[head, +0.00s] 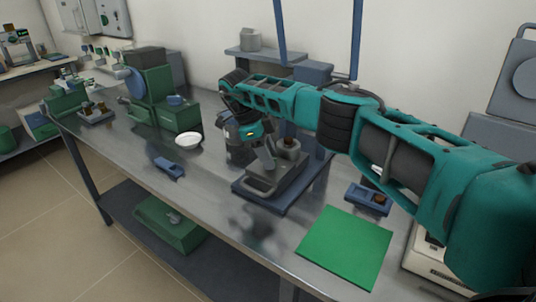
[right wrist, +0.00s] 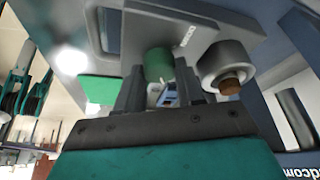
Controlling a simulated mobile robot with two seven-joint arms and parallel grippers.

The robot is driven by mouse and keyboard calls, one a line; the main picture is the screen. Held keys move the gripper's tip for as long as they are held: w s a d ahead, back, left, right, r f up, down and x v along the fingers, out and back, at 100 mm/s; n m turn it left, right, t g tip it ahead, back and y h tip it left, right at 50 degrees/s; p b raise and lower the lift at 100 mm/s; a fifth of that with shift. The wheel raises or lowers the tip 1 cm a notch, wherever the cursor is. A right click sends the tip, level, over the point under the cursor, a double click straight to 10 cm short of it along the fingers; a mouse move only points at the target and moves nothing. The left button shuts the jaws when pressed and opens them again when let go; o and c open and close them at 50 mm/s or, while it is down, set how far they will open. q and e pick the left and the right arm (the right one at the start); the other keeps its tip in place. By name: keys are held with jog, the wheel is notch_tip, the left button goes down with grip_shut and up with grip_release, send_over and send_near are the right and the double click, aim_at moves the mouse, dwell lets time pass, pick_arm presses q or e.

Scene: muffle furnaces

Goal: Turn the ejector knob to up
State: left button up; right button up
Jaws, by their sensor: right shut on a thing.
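The press-like grey device (head: 277,179) stands on a blue base plate on the steel bench in the head view. My right arm reaches over from the right, and its gripper (head: 264,158) points down at the device. In the right wrist view the two fingers (right wrist: 159,92) are shut on the green ejector knob (right wrist: 158,64), one on each side. A small printed label beside the knob looks like "DOWN". The knob is hidden behind the gripper in the head view. My left gripper is not in view.
A grey ring with a brown core (right wrist: 225,68) sits close beside the right finger. A green mat (head: 346,246) and a blue tray (head: 368,198) lie to the right. A white dish (head: 188,141) and green machine (head: 150,90) stand left. The bench front is mostly clear.

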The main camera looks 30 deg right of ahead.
jog(key=o, duration=0.8)
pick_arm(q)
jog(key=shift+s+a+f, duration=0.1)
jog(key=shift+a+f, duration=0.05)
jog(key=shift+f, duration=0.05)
pick_arm(e)
jog(key=shift+o, duration=1.2)
jog(key=shift+r, duration=0.1)
